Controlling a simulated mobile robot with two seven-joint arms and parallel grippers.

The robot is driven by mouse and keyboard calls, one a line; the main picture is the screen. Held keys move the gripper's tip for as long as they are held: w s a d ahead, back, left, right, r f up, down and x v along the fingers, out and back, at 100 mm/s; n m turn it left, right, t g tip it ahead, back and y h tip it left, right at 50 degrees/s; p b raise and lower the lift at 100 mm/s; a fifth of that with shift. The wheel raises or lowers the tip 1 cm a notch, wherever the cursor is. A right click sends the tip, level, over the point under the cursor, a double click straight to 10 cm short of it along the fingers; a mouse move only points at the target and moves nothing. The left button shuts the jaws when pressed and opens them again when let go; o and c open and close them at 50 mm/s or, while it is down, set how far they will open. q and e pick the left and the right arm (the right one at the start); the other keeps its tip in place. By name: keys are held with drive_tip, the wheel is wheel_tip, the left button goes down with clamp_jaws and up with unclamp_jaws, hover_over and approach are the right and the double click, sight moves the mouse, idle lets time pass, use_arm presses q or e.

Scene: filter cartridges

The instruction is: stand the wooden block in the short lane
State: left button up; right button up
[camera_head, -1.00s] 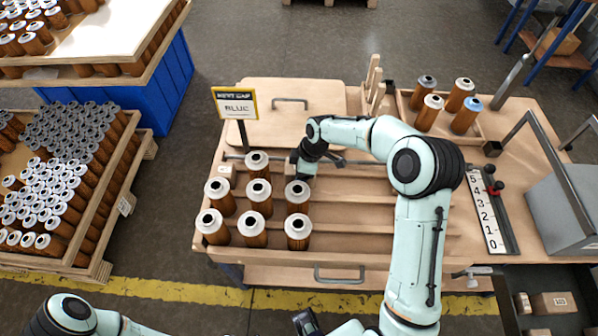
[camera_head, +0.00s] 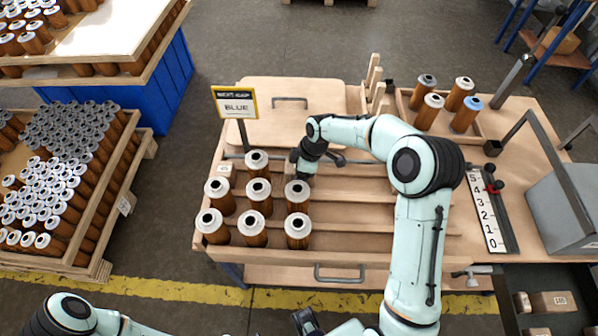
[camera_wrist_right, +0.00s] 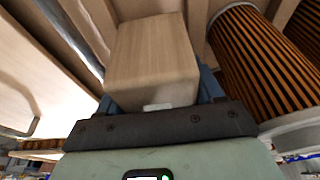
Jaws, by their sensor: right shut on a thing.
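The wooden block (camera_wrist_right: 152,55), pale and square-edged, is between the fingers of my right gripper (camera_wrist_right: 155,98), which is shut on it. In the head view my right gripper (camera_head: 304,166) is low over the back lane of the lane rack (camera_head: 380,222), right of that lane's lone cartridge (camera_head: 257,163); the block is hidden there by the gripper. The middle and front lanes hold more cartridges (camera_head: 297,230). In the wrist view a cartridge (camera_wrist_right: 262,62) stands close to the block's right. I cannot tell whether the block touches the lane floor. A dark part at the bottom edge may be my left gripper (camera_head: 305,322).
A tray with several cartridges, one blue-topped (camera_head: 466,114), is at the back right. A numbered scale (camera_head: 487,212) lies at the right. The lanes' right part is clear.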

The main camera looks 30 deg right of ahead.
drive_tip(key=shift+f, duration=0.2)
drive_tip(key=shift+f+b, duration=0.6)
drive_tip(key=shift+f, duration=0.15)
drive_tip(key=o, duration=1.3)
drive_tip(key=shift+f, duration=0.1)
drive_tip(key=shift+c, duration=0.2)
drive_tip(key=v, duration=1.3)
drive_tip(key=shift+r+p, duration=0.25)
drive_tip(key=shift+p, duration=0.15)
